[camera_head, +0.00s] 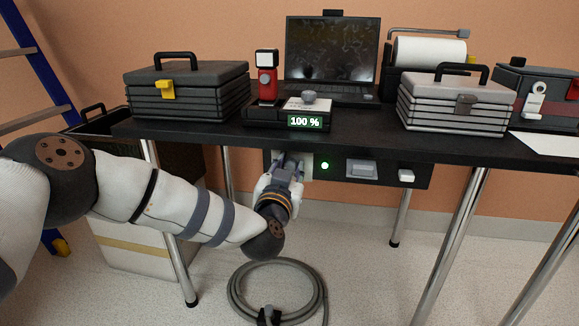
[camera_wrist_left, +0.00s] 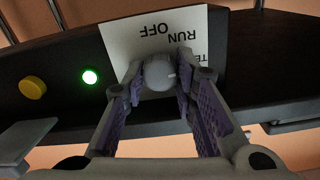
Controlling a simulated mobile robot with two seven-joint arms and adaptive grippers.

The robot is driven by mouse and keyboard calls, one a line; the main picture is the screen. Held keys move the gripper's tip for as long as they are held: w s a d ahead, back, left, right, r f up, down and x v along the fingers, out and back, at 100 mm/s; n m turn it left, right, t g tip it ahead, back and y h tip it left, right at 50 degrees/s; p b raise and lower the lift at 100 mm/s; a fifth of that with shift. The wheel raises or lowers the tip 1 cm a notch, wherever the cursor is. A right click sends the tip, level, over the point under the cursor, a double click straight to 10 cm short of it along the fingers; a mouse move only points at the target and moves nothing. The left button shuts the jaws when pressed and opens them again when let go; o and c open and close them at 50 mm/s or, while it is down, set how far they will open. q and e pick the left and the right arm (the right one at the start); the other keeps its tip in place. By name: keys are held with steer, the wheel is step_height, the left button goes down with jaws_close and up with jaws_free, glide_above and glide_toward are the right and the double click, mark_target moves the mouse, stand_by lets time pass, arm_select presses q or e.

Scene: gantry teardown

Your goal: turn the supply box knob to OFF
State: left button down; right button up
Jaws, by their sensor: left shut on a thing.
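The supply box (camera_head: 390,171) hangs under the front edge of the black table. Its round grey knob (camera_wrist_left: 158,74) shows in the left wrist view in front of a white label plate (camera_wrist_left: 122,38), which reads upside down with RUN, OFF and a partly hidden third word. A small pale mark shows on the knob's right side; I cannot tell exactly which word it points to. My left gripper (camera_head: 284,167) reaches the box from below and is shut on the knob, a finger on each side. In the head view the gripper hides the knob. My right gripper is not in view.
A green lamp (camera_wrist_left: 89,76) glows beside the plate, with a yellow button (camera_wrist_left: 33,87) further left in the wrist view. A coiled grey cable (camera_head: 235,290) lies on the floor below. Table legs (camera_head: 172,255) stand nearby. A lit display (camera_head: 305,122) reads 100 %.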

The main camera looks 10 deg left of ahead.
arm_select(q)
steer(key=n+p, duration=0.1)
steer(key=n, duration=0.2)
steer(key=shift+r, duration=0.1)
steer(key=n, duration=0.4)
steer(key=shift+a+n+p, duration=0.1)
steer(key=shift+n+p, duration=0.3)
steer(key=n, duration=0.4)
steer(key=shift+n, duration=0.3)
steer(key=shift+f+n, duration=0.2)
steer(key=shift+n, duration=1.9)
steer(key=c, duration=1.3)
jaws_free()
